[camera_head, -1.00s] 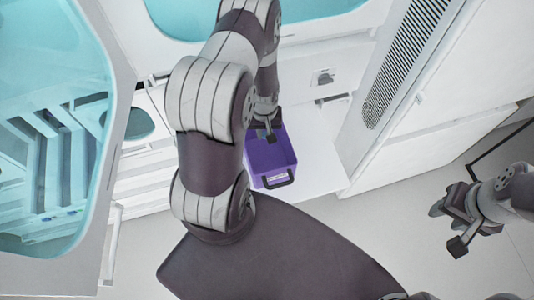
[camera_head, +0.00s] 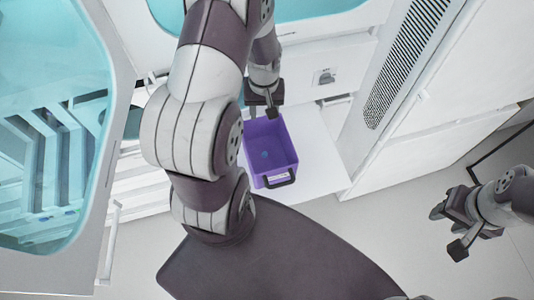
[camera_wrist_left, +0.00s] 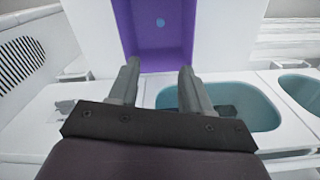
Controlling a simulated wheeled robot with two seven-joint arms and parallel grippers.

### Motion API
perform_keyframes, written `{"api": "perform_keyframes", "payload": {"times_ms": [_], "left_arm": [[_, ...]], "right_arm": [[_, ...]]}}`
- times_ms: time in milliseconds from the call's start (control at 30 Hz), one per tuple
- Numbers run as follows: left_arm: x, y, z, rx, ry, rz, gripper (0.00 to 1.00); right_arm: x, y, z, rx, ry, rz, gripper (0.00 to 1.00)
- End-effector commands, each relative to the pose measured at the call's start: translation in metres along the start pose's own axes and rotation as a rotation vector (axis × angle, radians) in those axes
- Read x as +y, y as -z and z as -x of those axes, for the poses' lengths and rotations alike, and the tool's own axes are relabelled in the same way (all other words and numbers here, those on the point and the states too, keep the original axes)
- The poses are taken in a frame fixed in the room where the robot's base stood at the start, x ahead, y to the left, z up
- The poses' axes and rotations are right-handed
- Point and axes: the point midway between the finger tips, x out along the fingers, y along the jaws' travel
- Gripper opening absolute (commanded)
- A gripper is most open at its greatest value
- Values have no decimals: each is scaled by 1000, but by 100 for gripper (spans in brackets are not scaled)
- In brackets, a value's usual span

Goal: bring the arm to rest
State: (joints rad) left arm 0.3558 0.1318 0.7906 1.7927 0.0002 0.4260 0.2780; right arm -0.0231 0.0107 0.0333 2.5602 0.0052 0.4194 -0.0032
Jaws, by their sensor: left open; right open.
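My left gripper (camera_head: 263,112) is open just beyond the far edge of a purple bin, with nothing between its fingers. In the left wrist view its two fingers (camera_wrist_left: 160,85) stand apart and empty, with the bin above them in the picture. My left arm comes down across the middle of the head view. My right gripper (camera_head: 453,229) is open and empty at the right, over the floor.
The purple bin (camera_head: 285,143) with a dark handle stands on a white shelf (camera_head: 318,170). A small bluish round thing (camera_head: 264,154) lies in it. A white cabinet with a teal window (camera_head: 50,110) is at left. A vented white panel (camera_head: 402,65) stands at right.

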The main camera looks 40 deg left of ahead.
Motion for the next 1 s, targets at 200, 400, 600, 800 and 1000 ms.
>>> {"api": "perform_keyframes", "payload": {"times_ms": [200,400,600,800,1000], "left_arm": [[0,0,17,-1,0,0,48],[0,0,18,-1,0,0,48],[0,0,17,-1,0,0,48],[-2,-31,25,-24,5,-159,48],[34,-97,57,51,-16,-530,48]], "right_arm": [[0,0,-3,0,0,0,43],[0,0,-2,0,0,0,43],[0,0,-2,0,0,0,43],[0,-1,-7,0,0,0,43],[0,-4,-32,0,0,0,43]]}}
